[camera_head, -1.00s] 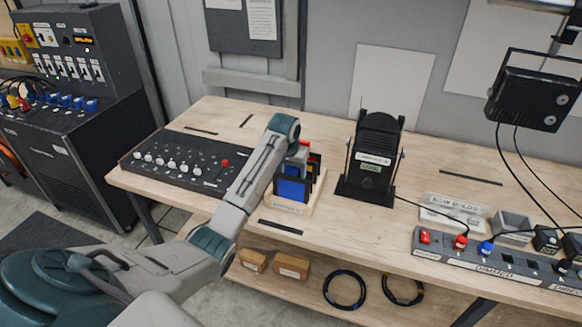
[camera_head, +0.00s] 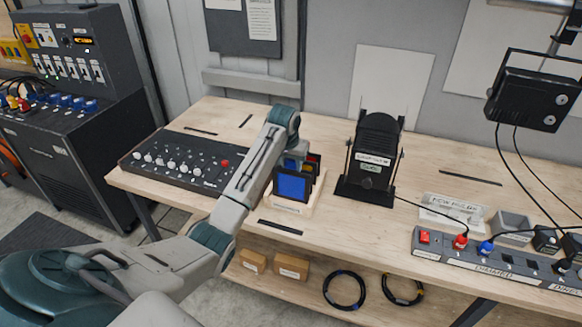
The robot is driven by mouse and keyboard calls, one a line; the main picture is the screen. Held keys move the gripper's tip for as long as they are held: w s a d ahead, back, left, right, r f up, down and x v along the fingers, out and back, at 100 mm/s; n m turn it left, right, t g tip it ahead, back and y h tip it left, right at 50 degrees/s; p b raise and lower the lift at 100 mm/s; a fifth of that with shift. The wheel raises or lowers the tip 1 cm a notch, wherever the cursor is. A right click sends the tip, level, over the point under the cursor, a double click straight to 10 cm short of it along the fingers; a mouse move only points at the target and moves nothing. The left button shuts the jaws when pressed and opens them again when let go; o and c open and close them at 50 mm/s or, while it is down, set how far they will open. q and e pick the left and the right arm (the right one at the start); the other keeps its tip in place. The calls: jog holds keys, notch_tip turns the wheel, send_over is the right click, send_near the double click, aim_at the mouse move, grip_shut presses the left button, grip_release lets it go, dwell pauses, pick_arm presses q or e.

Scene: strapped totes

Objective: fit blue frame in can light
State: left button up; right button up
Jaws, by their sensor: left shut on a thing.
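The blue frame (camera_head: 291,187), a dark square frame with a blue sheet, is upright at the front of a small wooden rack (camera_head: 287,208). Darker frames stand behind it, one with red showing. My left gripper (camera_head: 294,160) is at the top of the blue frame, shut on it; my wrist partly hides the fingertips. The can light (camera_head: 377,150) is a black lamp in a yoke on the bench, right of the rack, with a label on its body. My right gripper is out of view.
A black control desk (camera_head: 180,160) with white knobs lies left of the rack. A power strip (camera_head: 500,262) with colored plugs runs along the right front edge. A black floodlight (camera_head: 530,98) hangs at the upper right. Bench between rack and can light is clear.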

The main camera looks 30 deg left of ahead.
pick_arm(q)
jog(key=shift+r, duration=1.75)
jog(key=shift+s+f, duration=0.1)
